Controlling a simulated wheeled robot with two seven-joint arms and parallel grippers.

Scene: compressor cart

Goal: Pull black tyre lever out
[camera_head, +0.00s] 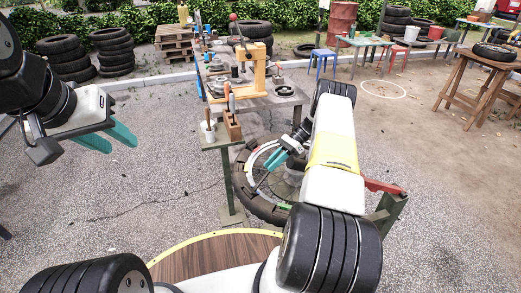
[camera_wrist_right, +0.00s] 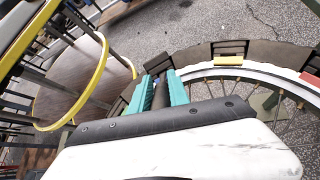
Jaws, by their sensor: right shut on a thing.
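The wheel stands in the middle of the head view, with a dark tyre (camera_head: 262,207) around a pale rim (camera_wrist_right: 262,72). My right gripper (camera_head: 274,160) is at the wheel's upper side. Its teal fingers (camera_wrist_right: 159,92) are shut on a dark, thin piece between them, which appears to be the black tyre lever (camera_wrist_right: 160,95). The lever is mostly hidden by the fingers, and I cannot tell how far it sits under the tyre edge. My left gripper (camera_head: 121,147) is open and empty, in the air at the left, far from the wheel.
A yellow block (camera_wrist_right: 228,60) and a red block (camera_wrist_right: 309,78) sit at the rim. A small stand (camera_head: 222,140) with handled tools is left of the wheel. Behind is a workbench (camera_head: 280,98) with a yellow press (camera_head: 250,68).

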